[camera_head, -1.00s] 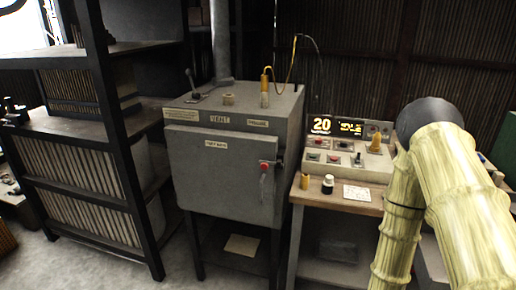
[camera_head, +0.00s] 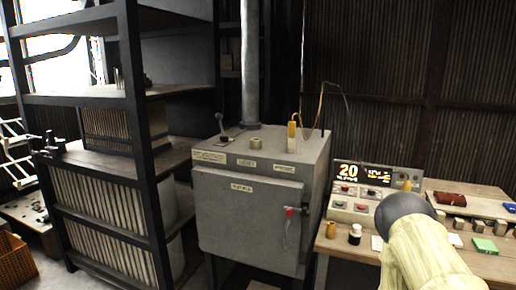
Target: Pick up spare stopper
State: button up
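No object in the head view is clearly marked as the spare stopper. A small tan cylinder (camera_head: 331,229) stands upright on the wooden bench (camera_head: 341,246), beside a small dark bottle (camera_head: 355,234) with a pale band. Another short tan plug-like piece (camera_head: 255,143) sits on top of the grey metal cabinet (camera_head: 247,215). A yellow cylinder (camera_head: 292,129) with a cable stands there too. Which of these is the stopper, I cannot tell. My pale, ribbed arm shows at lower right, in front of the bench. My gripper is outside the picture.
A control panel (camera_head: 350,205) with a lit display stands at the back of the bench. Several small blocks, one a green block (camera_head: 485,245), lie to its right. A dark shelf rack (camera_head: 135,110) stands at left. An orange crate (camera_head: 16,262) is on the floor at lower left.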

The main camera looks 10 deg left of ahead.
aim_at(356, 231)
jog(key=k, duration=0.5)
jog(key=z, duration=1.8)
jog(key=i, duration=1.4)
jog(key=u, duration=2.4)
